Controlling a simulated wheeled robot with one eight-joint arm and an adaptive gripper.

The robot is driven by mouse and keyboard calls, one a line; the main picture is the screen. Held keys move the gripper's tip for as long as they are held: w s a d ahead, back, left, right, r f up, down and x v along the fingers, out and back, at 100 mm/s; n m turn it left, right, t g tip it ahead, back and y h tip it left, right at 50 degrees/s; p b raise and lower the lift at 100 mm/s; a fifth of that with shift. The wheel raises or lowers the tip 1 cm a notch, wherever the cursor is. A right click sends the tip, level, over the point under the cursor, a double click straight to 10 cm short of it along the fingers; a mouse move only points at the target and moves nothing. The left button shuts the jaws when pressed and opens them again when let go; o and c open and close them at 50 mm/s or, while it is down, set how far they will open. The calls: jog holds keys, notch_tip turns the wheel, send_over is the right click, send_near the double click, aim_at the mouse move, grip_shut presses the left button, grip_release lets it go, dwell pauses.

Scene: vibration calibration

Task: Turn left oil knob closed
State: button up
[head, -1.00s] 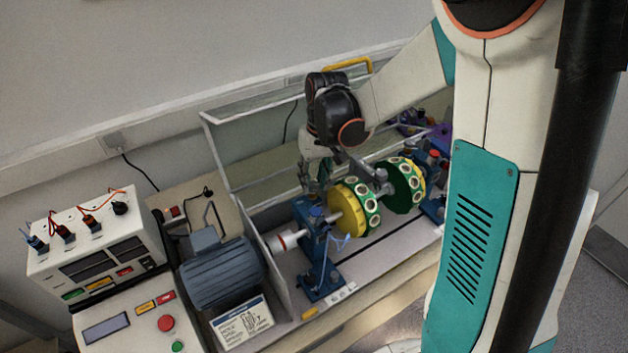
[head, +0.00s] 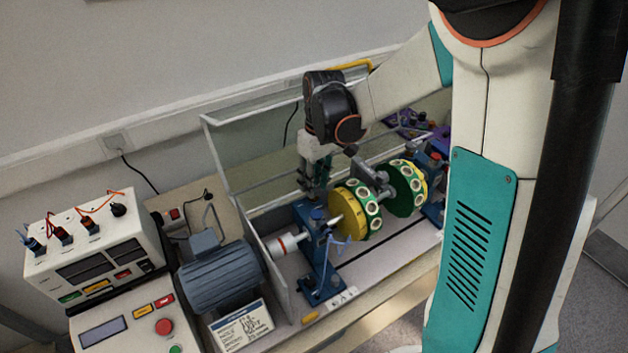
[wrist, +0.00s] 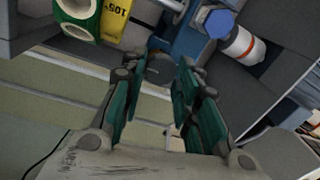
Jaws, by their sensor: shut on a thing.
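The left blue bearing stand (head: 322,262) holds the near end of the shaft, left of the yellow disc (head: 347,212). My gripper (head: 314,192) points down at the top of this stand, from behind it. In the wrist view my gripper (wrist: 157,72) has its green-padded fingers around a small grey knob-like part (wrist: 160,66), which I take as the left oil knob. The fingers hide most of it in the head view, so its angle cannot be told.
The yellow and green disc with holes stands close to the right of my gripper. A white coupling with an orange band (head: 285,245) and a blue-grey motor (head: 222,275) lie to the left. A raised clear guard (head: 235,160) stands behind. A control box (head: 95,245) is farther left.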

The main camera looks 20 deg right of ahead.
jog(key=o, duration=1.1)
jog(key=r, duration=0.8)
jog(key=d+r, duration=0.1)
jog(key=r, duration=0.3)
jog(key=shift+w+d, duration=0.1)
jog(key=shift+w, duration=0.2)
jog(key=shift+s, duration=0.1)
jog(key=s+f+m+t+b, duration=0.1)
jog(key=s+f+t+b, duration=0.1)
jog(key=s, duration=0.4)
jog(key=s+a+f+m+t+b, duration=0.1)
jog(key=s+m+t+b, duration=0.1)
jog(key=s, duration=0.4)
jog(key=s+f+m+t+h+b, duration=0.1)
jog(key=s+f+t+b, duration=0.1)
jog(key=s, duration=0.4)
jog(key=shift+s+a+f+m+t+b, duration=0.1)
jog(key=shift+a+f+m+t+b, duration=0.2)
jog(key=shift+t+b, duration=0.4)
